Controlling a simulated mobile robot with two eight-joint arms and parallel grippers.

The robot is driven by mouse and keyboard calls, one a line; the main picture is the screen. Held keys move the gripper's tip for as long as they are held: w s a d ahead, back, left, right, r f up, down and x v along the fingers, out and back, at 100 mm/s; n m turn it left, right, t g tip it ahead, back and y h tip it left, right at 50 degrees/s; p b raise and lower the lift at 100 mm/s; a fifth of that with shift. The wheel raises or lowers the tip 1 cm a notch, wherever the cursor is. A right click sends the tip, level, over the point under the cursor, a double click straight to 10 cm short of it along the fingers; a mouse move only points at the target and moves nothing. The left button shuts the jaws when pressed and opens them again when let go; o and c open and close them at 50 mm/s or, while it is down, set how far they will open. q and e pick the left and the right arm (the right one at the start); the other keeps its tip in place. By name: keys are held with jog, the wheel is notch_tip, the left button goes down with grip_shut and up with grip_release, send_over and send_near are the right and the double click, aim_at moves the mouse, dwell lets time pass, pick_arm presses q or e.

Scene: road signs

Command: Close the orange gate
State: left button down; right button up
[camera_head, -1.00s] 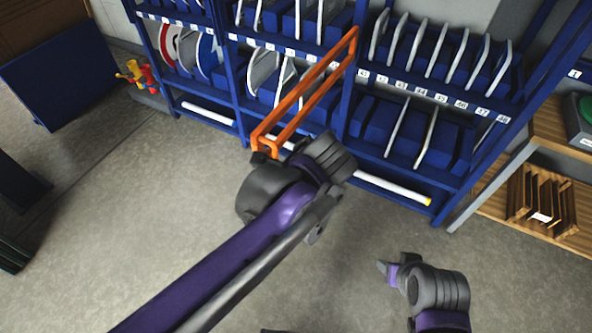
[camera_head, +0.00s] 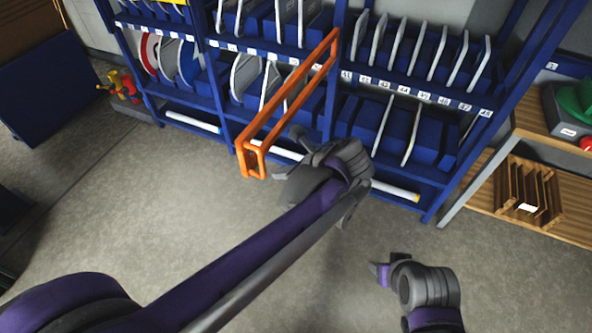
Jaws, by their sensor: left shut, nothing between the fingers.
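The orange gate (camera_head: 292,92) is a long, narrow frame on the blue rack (camera_head: 328,120). Its far end meets a rack upright at the upper right, and its near end sticks out over the floor, so it stands swung out from the rack front. My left gripper (camera_head: 286,158) is shut and empty, just right of the gate's near end, with a small gap that is hard to judge. My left wrist hides part of the rack's bottom. My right gripper (camera_head: 379,270) is at the lower right, away from the gate; its finger opening is too small to tell.
The rack holds several round and flat sign plates in numbered slots, with a white tube (camera_head: 394,188) along its bottom. A wooden shelf (camera_head: 560,200) stands at the right. A red and yellow object (camera_head: 122,86) is left of the rack. The floor in front is clear.

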aim_at(264, 168)
pick_arm(q)
jog(key=shift+w+a+r, duration=0.1)
jog(key=shift+w+a, duration=0.35)
jog(key=shift+a, duration=0.2)
jog(key=shift+w+a, duration=0.45)
jog(key=shift+a, duration=0.2)
jog(key=shift+a, duration=0.1)
